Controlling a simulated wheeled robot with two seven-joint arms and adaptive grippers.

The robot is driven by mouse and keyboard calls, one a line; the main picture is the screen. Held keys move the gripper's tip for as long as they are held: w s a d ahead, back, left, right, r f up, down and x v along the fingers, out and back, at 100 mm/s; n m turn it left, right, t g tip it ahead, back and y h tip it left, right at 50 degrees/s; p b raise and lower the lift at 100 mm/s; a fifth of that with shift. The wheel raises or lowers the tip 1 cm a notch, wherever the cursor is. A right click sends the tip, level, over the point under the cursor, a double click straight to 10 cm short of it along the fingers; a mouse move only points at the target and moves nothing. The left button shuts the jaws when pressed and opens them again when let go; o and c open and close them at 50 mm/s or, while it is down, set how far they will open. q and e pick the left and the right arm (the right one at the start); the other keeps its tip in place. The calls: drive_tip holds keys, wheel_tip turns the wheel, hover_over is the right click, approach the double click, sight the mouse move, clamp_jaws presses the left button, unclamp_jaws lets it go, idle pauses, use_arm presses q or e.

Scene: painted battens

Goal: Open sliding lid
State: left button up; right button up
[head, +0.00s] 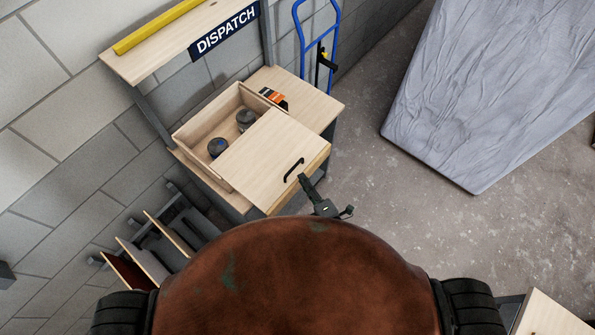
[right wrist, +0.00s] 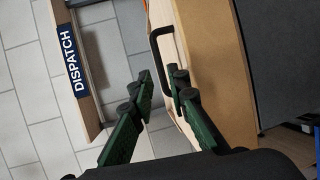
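The pale wooden box (head: 190,126) stands on the dispatch bench, and its sliding lid (head: 262,148) covers the near right part. The far left part is uncovered and shows dark round items inside. A black bar handle (head: 294,170) is fixed on the lid; it also shows in the right wrist view (right wrist: 154,47). My right gripper (head: 306,180) is just beside the handle's near end. My left gripper is not in view.
A small orange and black item (head: 273,97) lies on the bench behind the box. A shelf with a DISPATCH sign (head: 226,31) overhangs the back. Boards in a rack (head: 150,258) stand at lower left. A blue hand truck (head: 303,50) and a wrapped slab (head: 480,90) stand beyond.

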drive_tip(key=shift+v, duration=2.05)
drive_tip(key=s+d+f+m+g+h+b, duration=0.2)
drive_tip(key=s+d+f+m+b, duration=0.3)
drive_tip(key=f, duration=1)
drive_tip(key=d+f+m+g+h+b, duration=0.1)
drive_tip(key=d+f+m+g+h, duration=0.15)
drive_tip(key=d+f, duration=0.85)
drive_tip(key=s+d+f+m+g+h+b, duration=0.1)
drive_tip(key=s+d+f+m+g+b, duration=0.2)
drive_tip(key=f, duration=1.5)
drive_tip(key=s+d+f+m+g+h+b, duration=0.1)
drive_tip(key=s+f+m, duration=0.5)
drive_tip(key=s+f, duration=0.6)
drive_tip(key=s+d+f+m+g+b, duration=0.4)
drive_tip(key=s+d+f+m, duration=0.2)
drive_tip(key=s+f, duration=0.6)
drive_tip(key=s+d, duration=0.2)
drive_tip(key=s, duration=0.3)
drive_tip(key=shift+f+g+h+b, duration=0.35)
drive_tip(key=shift+b, duration=0.05)
